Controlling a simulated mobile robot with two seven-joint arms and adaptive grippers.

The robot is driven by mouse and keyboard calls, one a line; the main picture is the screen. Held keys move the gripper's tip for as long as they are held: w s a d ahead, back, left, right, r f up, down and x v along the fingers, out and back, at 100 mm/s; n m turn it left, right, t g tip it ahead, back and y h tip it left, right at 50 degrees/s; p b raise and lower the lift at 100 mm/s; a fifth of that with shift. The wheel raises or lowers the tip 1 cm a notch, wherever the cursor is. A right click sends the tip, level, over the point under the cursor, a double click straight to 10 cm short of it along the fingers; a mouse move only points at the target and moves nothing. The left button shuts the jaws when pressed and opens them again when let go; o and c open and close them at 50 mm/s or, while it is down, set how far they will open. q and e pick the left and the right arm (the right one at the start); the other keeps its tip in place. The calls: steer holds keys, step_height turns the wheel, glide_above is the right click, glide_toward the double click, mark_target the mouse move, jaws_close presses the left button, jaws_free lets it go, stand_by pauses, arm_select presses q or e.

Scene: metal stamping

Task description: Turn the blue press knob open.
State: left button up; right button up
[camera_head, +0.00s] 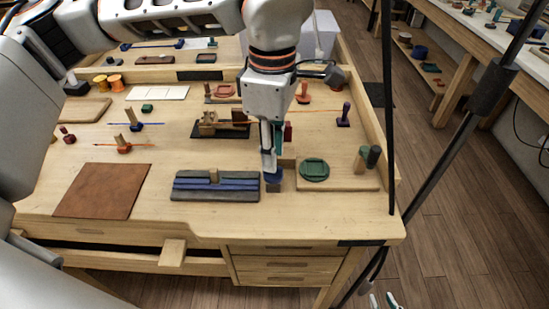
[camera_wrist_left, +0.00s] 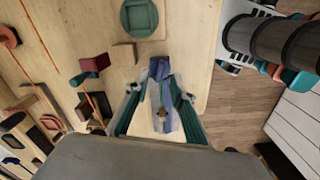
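The blue press knob (camera_head: 273,176) stands on the bench beneath my left gripper, left of the green round piece. It also shows in the left wrist view (camera_wrist_left: 160,69), just beyond the fingertips. My left gripper (camera_head: 271,166) points down over it, partly hiding it in the head view. In the left wrist view its teal-padded fingers (camera_wrist_left: 158,88) lie either side of a bluish shape, with some gap between them. Whether they touch the knob is unclear. My right gripper (camera_head: 383,301) shows only as parted tips at the bottom edge of the head view, empty and away from the bench.
A green round piece (camera_head: 314,169) on a wooden board (camera_head: 345,184) lies right of the knob. A grey-blue slotted block (camera_head: 214,194) lies left. Small tools and a dark fixture (camera_head: 221,132) stand behind. The front left holds a brown sheet (camera_head: 103,191).

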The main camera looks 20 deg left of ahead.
mark_target(277, 177)
arm_select(q)
steer(key=shift+f, duration=1.5)
steer(key=shift+c, duration=0.5)
jaws_close()
